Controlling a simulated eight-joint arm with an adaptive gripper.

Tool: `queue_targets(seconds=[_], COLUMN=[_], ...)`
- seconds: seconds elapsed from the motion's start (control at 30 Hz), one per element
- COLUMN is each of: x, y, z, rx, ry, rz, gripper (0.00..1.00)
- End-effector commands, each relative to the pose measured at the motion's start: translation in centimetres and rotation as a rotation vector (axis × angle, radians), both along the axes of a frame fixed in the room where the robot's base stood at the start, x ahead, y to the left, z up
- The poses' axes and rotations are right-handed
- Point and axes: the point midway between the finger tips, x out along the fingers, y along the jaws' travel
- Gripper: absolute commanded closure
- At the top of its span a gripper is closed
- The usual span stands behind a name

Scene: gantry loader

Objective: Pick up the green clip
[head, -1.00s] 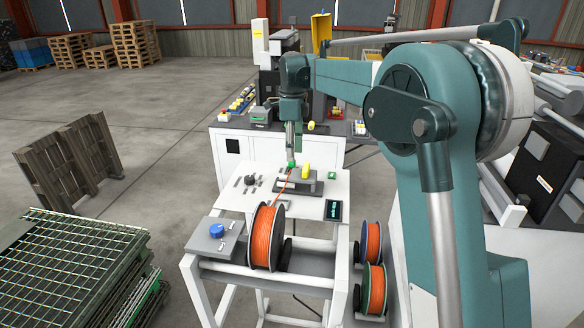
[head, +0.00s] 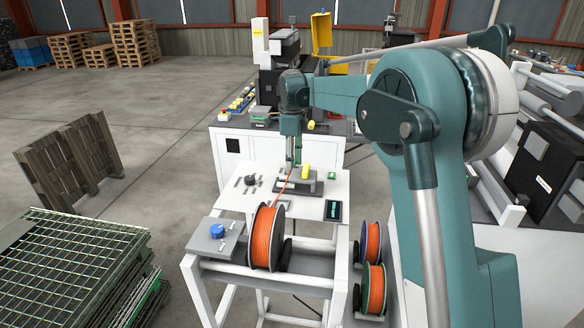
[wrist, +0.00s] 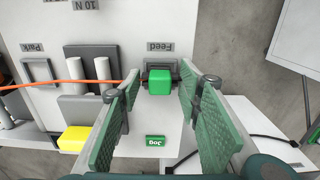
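The green clip (wrist: 159,82) is a small bright green block at the end of an orange cable, by the "Feed" label on the white bench top. My gripper (wrist: 160,92) is open, with one textured green finger on each side of the picture. The clip shows between the two fingertips, and I see no contact with either finger. In the head view my gripper (head: 291,163) points straight down over the bench (head: 240,207), close to its surface. There the clip is largely hidden by the gripper.
A green "Doc" piece (wrist: 155,141) lies near the clip on the bench. A yellow block (wrist: 73,139) and grey blocks (wrist: 91,109) stand to the left. The orange cable (wrist: 60,82) runs left. An orange spool (head: 265,238) stands at the bench's near side.

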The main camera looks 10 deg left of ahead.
Motion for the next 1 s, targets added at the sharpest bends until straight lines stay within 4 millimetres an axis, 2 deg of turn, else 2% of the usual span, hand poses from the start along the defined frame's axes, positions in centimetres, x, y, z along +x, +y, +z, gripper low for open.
queue_targets(seconds=[0.4,0.63,1.0], x=[0.01,0.00,0.00], y=[0.00,0.00,0.00], z=[0.04,0.04,0.20], rx=[0.000,0.000,0.000], ry=[0.000,0.000,0.000], rz=[0.000,0.000,0.000], gripper=[0.65,0.94,0.94])
